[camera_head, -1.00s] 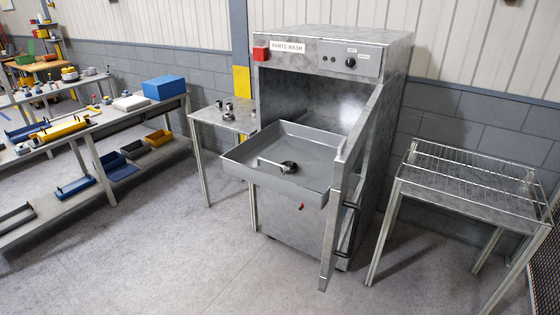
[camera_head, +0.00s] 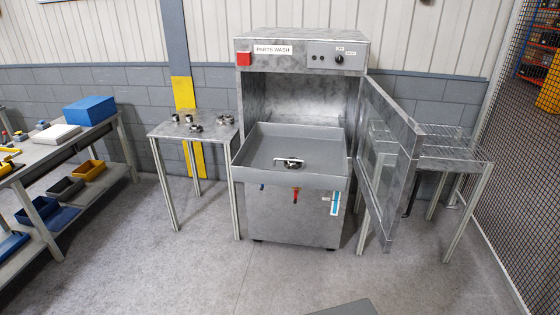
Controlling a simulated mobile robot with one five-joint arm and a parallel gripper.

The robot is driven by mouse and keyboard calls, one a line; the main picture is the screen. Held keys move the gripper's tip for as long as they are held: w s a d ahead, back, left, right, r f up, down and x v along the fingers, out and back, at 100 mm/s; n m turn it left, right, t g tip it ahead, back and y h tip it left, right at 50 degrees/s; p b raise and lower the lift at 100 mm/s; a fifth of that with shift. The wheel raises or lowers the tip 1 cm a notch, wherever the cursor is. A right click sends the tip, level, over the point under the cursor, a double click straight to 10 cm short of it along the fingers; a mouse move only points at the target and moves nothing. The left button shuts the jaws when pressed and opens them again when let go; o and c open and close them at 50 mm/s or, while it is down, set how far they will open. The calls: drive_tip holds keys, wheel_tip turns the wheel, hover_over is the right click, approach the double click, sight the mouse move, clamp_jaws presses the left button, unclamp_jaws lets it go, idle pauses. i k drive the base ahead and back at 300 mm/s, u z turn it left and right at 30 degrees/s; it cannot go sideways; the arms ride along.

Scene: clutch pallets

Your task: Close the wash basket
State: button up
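The wash basket (camera_head: 300,181) is a wide grey tray at the front of the parts wash machine (camera_head: 262,48). It sticks out of the machine's opening, pulled out toward me. A small metal part with a dark round piece (camera_head: 288,163) lies in it. The machine's door (camera_head: 388,160) stands swung open to the right of the basket. My gripper is not in view.
A small metal table (camera_head: 160,130) with several small metal parts stands left of the machine. A wire rack table (camera_head: 450,154) stands right, partly behind the door. A workbench (camera_head: 65,148) is at far left. The floor in front (camera_head: 220,275) is mostly clear.

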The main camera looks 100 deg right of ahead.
sight(322, 152)
drive_tip(key=z, duration=0.7)
drive_tip(key=i, duration=0.15)
drive_tip(key=z, duration=3.15)
drive_tip(key=i, duration=1)
drive_tip(key=u, duration=0.85)
drive_tip(key=k, duration=0.7)
drive_tip(key=u, duration=0.45)
